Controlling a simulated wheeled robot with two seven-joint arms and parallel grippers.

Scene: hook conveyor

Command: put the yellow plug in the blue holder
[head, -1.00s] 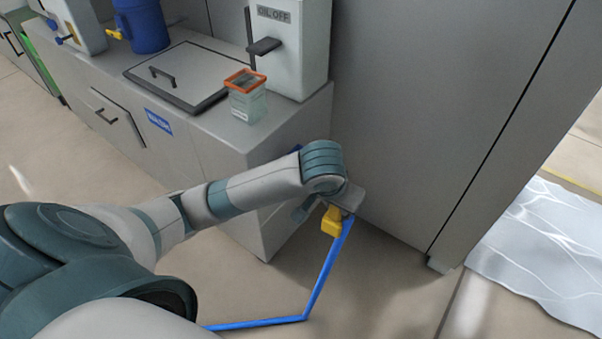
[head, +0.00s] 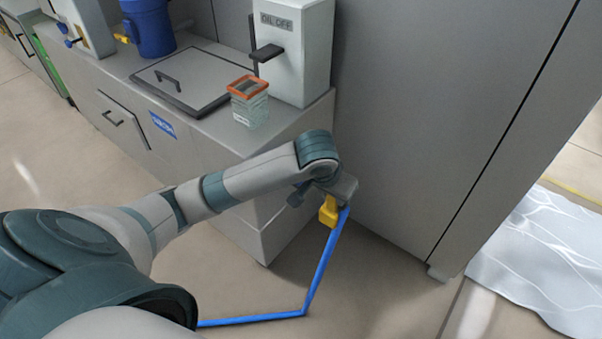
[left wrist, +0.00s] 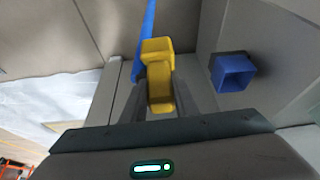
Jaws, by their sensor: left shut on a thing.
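My left gripper (head: 338,194) is shut on the yellow plug (head: 328,211), held in the air beside the grey cabinet. In the left wrist view the plug (left wrist: 158,62) sits between the two fingers of the gripper (left wrist: 158,92). A blue hose or cable (head: 322,265) runs down from beside the plug. The blue holder (left wrist: 233,72) is a square open box against a grey surface, to the right of the plug and apart from it in the left wrist view. I cannot make out the holder in the head view. My right gripper is not in view.
A grey counter (head: 290,128) with a clear orange-rimmed container (head: 249,103) and a white OIL OFF unit (head: 302,50) stands behind my arm. A tall grey cabinet (head: 430,110) stands at the right. A pale sheet (head: 545,255) lies on the floor at far right.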

